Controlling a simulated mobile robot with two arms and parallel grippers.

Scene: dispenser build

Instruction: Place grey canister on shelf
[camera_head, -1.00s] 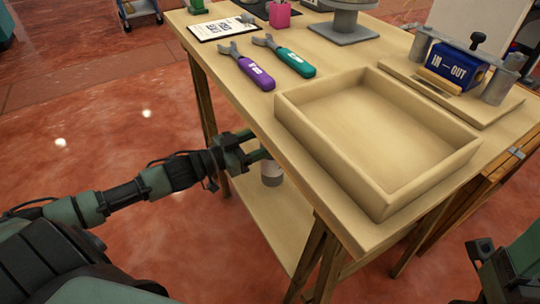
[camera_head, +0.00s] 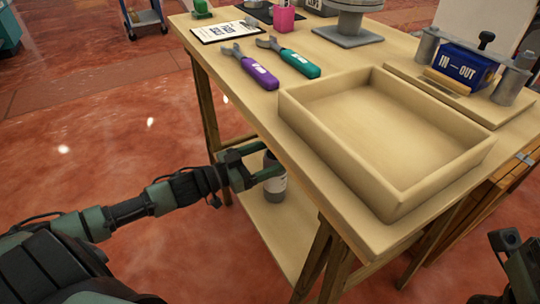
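The grey canister (camera_head: 274,188), with a pale band, is upright just above or on the lower shelf (camera_head: 290,236) under the table. I cannot tell whether its base touches the shelf. My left gripper (camera_head: 267,162) reaches in from the left below the tabletop edge, its fingers on either side of the canister's upper part and seemingly closed on it. The tabletop edge hides part of the fingertips and canister. My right gripper (camera_head: 506,243) is partly in view at the lower right corner, away from the table; its fingers cannot be made out.
The tabletop holds an empty wooden tray (camera_head: 385,130), purple (camera_head: 258,72) and teal (camera_head: 297,62) wrenches, a clipboard (camera_head: 223,30), a pink cup (camera_head: 284,18) and a blue IN-OUT block (camera_head: 466,67). A table leg (camera_head: 318,255) stands right of the shelf's open side.

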